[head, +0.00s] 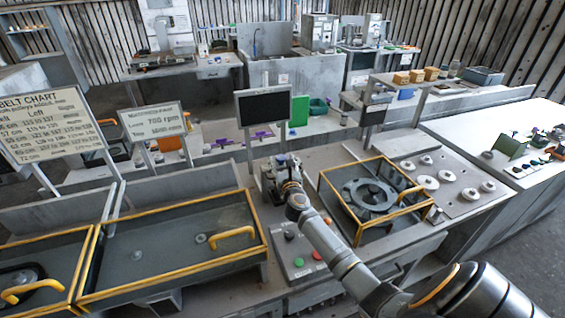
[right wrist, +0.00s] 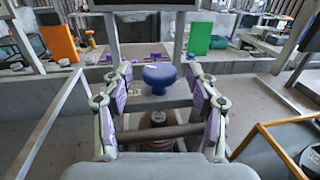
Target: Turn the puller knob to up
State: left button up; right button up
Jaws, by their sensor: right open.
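In the right wrist view, a blue mushroom-shaped knob (right wrist: 159,77), likely the puller knob, stands ahead between my fingers. A copper-brown round part (right wrist: 158,119) shows below it, partly hidden by a grey crossbar. My right gripper (right wrist: 160,90) is open, with one purple-padded finger to each side of the knob in the picture. I see no contact with the knob. In the head view my right gripper (head: 277,176) is at the bench below the black screen; it covers the knob there. My left gripper is not in view.
A black screen (head: 264,105) stands behind the gripper. To its right is a yellow-rimmed frame (head: 333,208) around a round grey housing (head: 369,194). A panel with green (head: 299,262) and red (head: 317,255) buttons lies in front. A yellow-edged tray (head: 165,279) lies left.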

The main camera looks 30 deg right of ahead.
jog(key=shift+c, duration=0.6)
jog(key=c, duration=1)
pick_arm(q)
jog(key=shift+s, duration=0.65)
pick_arm(e)
jog(key=shift+c, duration=0.2)
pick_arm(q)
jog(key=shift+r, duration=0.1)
pick_arm(e)
jog(key=shift+d+y, duration=0.1)
jog(key=shift+y, duration=0.2)
